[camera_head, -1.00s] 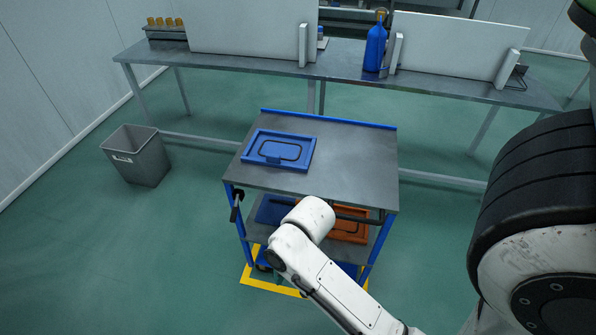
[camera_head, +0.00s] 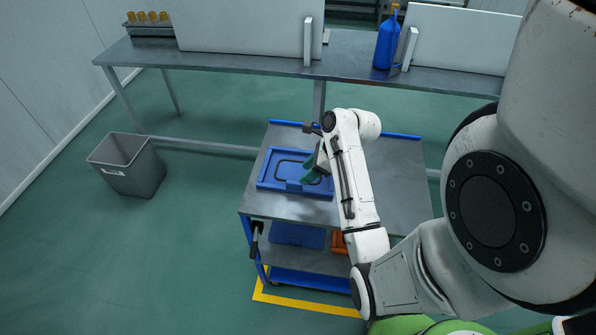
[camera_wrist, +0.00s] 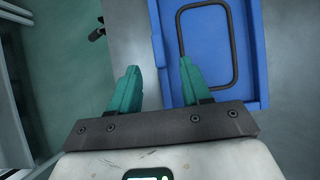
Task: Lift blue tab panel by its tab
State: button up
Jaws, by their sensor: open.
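The blue tab panel (camera_head: 275,168) lies flat on the grey top of the cart. It has a raised rim and a dark rounded outline; a small blue tab (camera_head: 293,186) shows at its front edge. In the wrist view the panel (camera_wrist: 222,90) fills the upper right. My gripper (camera_head: 314,172) is over the panel's right part in the head view, with its green fingers pointing down. In the wrist view my gripper (camera_wrist: 157,72) is open, with nothing held between its fingers. The right finger overlaps the panel and the left finger is beyond its edge. I cannot tell the finger height.
The cart top (camera_head: 400,190) is bare right of the panel. Its lower shelf holds another blue panel (camera_head: 297,235) and an orange one (camera_head: 339,242). A grey bin (camera_head: 125,165) stands at the left. A long bench (camera_head: 235,62) with a blue bottle (camera_head: 387,42) is behind.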

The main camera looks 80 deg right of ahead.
aim_at(295, 182)
jog(key=shift+p+x, duration=0.3)
jog(key=shift+x, duration=3.5)
jog(key=shift+w+a+r, duration=0.1)
grip_shut()
